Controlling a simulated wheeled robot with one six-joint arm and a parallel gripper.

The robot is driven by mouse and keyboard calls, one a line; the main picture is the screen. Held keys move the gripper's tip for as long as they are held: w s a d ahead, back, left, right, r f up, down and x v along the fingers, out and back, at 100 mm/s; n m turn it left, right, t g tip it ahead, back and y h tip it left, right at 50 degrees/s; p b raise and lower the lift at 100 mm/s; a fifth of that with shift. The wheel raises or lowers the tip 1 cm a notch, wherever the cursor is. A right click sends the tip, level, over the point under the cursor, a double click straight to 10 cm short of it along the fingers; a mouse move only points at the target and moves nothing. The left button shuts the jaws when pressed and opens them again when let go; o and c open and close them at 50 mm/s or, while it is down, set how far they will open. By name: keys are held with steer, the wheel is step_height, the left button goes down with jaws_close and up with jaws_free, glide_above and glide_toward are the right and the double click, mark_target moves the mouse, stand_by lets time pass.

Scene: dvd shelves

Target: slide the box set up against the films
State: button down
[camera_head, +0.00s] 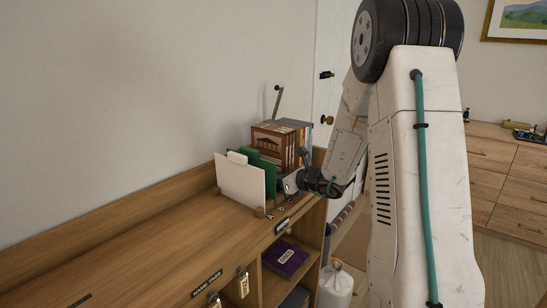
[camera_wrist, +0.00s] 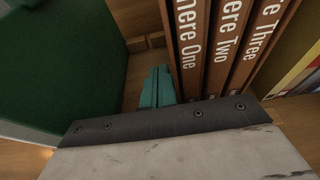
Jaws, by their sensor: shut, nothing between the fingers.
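The box set (camera_head: 270,143) is a brown case with several upright spines, standing on the wooden top. In the wrist view its spines (camera_wrist: 222,45) read "One", "Two" and "Three". The films (camera_head: 303,128), with grey and yellow spines, stand to its right; their yellow and grey edges show in the wrist view (camera_wrist: 300,75). A shaded brown strip lies between them there; I cannot tell how wide the gap is. My gripper (camera_wrist: 157,86) is shut and empty, its teal fingers just left of the box set's first spine. I cannot tell whether they touch it.
The wooden top (camera_head: 130,248) is clear to the left.

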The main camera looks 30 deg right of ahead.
steer(key=shift+w+d, duration=0.3)
steer(key=shift+d, duration=0.5)
steer(key=shift+w+d, duration=0.25)
steer(key=shift+d, duration=0.5)
steer(key=shift+a, duration=0.2)
steer(key=shift+s+a, duration=0.2)
steer(key=shift+a, duration=0.15)
steer(key=s+d, duration=0.3)
steer(key=s, duration=0.6)
steer(key=shift+s+d, duration=0.2)
steer(key=shift+s, duration=0.1)
stand_by(0.5)
